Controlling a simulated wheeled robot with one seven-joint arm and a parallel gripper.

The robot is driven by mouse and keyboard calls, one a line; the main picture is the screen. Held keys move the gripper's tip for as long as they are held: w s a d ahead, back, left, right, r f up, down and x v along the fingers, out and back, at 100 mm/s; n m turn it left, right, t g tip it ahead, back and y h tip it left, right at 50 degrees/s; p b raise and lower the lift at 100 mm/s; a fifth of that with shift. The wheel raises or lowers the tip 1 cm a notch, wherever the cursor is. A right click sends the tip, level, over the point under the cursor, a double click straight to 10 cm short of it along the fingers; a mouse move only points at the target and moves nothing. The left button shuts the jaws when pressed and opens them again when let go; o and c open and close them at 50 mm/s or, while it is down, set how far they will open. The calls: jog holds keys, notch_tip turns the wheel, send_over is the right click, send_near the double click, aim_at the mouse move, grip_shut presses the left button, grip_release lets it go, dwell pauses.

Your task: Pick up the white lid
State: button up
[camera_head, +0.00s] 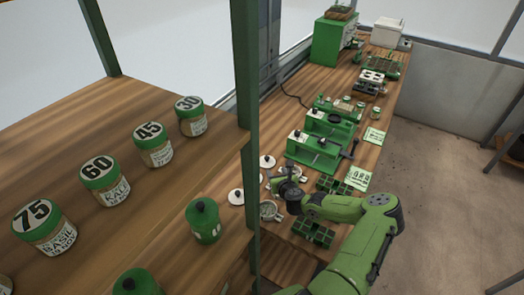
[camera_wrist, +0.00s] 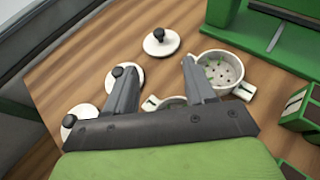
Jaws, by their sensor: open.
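Several round white lids with black knobs lie on the wooden bench. In the wrist view one lid (camera_wrist: 156,48) lies beyond my fingertips, a second lid (camera_wrist: 136,86) is partly covered by the left finger, and a third lid (camera_wrist: 88,110) lies lower left. In the head view a lid (camera_head: 262,163) lies behind my gripper and another lid (camera_head: 232,199) lies to its left. My gripper (camera_wrist: 159,66) is open, with nothing seen between the fingers. In the head view my gripper (camera_head: 272,186) is above the bench near the lids.
A white perforated cup (camera_wrist: 222,76) stands right of the right finger; another cup (camera_wrist: 165,103) is mostly hidden behind my gripper. Green seeder machines (camera_head: 315,150) stand farther back. Green cell trays (camera_head: 313,232) are nearby. A shelf post (camera_head: 247,120) stands left of the arm.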

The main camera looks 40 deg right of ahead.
jog(key=shift+w+d+f, duration=0.15)
jog(key=shift+w+d, duration=0.1)
jog(key=shift+w, duration=0.35)
jog(key=b, duration=0.1)
send_near(267, 158)
jog(key=x, duration=0.3)
jog(key=shift+w+d+f, duration=0.15)
jog(key=shift+w+f, duration=0.05)
jog(key=shift+f, duration=0.15)
jog(key=b+x, duration=0.1)
jog(key=x, duration=0.4)
jog(key=shift+w+d+f+b, duration=0.1)
jog(key=shift+w+b, duration=0.2)
grip_shut()
